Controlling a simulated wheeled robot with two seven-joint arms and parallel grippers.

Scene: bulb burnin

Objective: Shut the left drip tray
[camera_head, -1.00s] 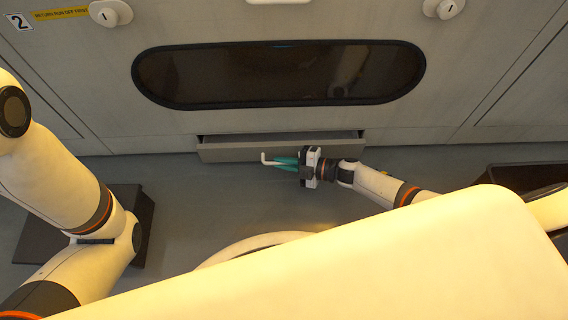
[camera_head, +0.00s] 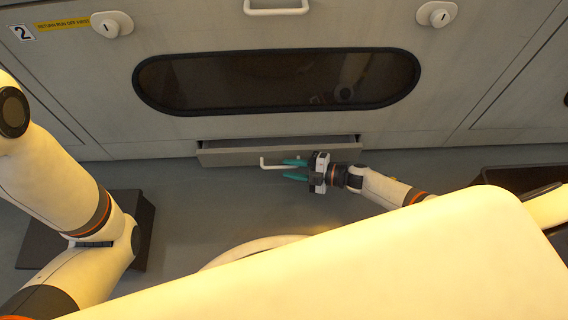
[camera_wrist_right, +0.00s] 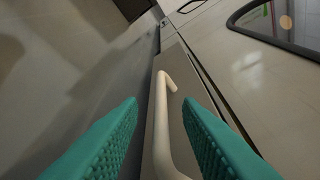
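The drip tray (camera_head: 225,156) is a grey drawer low on the cabinet front, below the dark oval window, and stands partly out with a dark gap along its top. Its white bar handle (camera_head: 272,165) sticks out from its front. My right gripper (camera_head: 296,169) is open, with one teal finger on each side of the handle. In the right wrist view the handle (camera_wrist_right: 161,115) runs between the two spread fingers (camera_wrist_right: 160,125), with a visible gap on both sides. My left gripper is out of view; only my left arm shows.
The oval window (camera_head: 280,80) is set in the cabinet above the tray. A white bar handle (camera_head: 276,9) and two white knobs (camera_head: 437,14) sit higher up. A dark box (camera_head: 520,177) stands at the right. Grey floor lies open before the tray.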

